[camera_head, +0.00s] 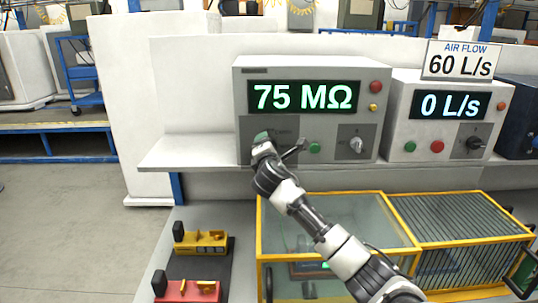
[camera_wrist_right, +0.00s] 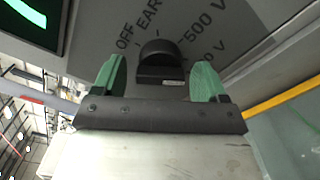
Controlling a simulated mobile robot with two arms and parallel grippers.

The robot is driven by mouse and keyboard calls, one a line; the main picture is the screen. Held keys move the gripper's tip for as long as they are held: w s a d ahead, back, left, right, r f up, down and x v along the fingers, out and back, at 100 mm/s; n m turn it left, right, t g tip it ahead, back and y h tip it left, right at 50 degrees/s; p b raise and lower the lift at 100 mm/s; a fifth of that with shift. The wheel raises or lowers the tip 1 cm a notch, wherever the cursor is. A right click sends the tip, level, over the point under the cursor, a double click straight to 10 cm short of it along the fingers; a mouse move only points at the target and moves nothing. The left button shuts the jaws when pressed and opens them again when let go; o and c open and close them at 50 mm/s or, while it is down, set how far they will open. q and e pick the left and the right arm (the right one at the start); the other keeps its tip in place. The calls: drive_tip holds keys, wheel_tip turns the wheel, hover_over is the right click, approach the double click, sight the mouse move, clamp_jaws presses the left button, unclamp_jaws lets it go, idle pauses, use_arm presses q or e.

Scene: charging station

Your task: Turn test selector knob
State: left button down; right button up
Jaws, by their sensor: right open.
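The test selector knob (camera_wrist_right: 160,62) is black and sits between the green fingers of my right gripper (camera_wrist_right: 159,78) in the wrist view. Both fingers stand apart from it, with a gap on each side. Labels around it read OFF, EAR…, 500 V and a partly hidden V mark. In the head view my right gripper (camera_head: 272,143) is at the lower left of the grey tester (camera_head: 245,105), whose display (camera_head: 304,97) reads 75 MΩ. There the gripper hides the selector knob. My left gripper is not in view.
The tester also has a second knob (camera_head: 356,145), a green button (camera_head: 315,148) and a red button (camera_head: 376,87). An air flow unit (camera_head: 398,120) reading 0 L/s stands to its right. A yellow-framed glass box (camera_head: 330,193) lies below the shelf (camera_head: 200,152).

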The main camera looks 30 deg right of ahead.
drive_tip(key=b+v, duration=0.2)
drive_tip(key=v, duration=0.8)
drive_tip(key=shift+s, duration=0.3)
drive_tip(key=shift+a, duration=0.1)
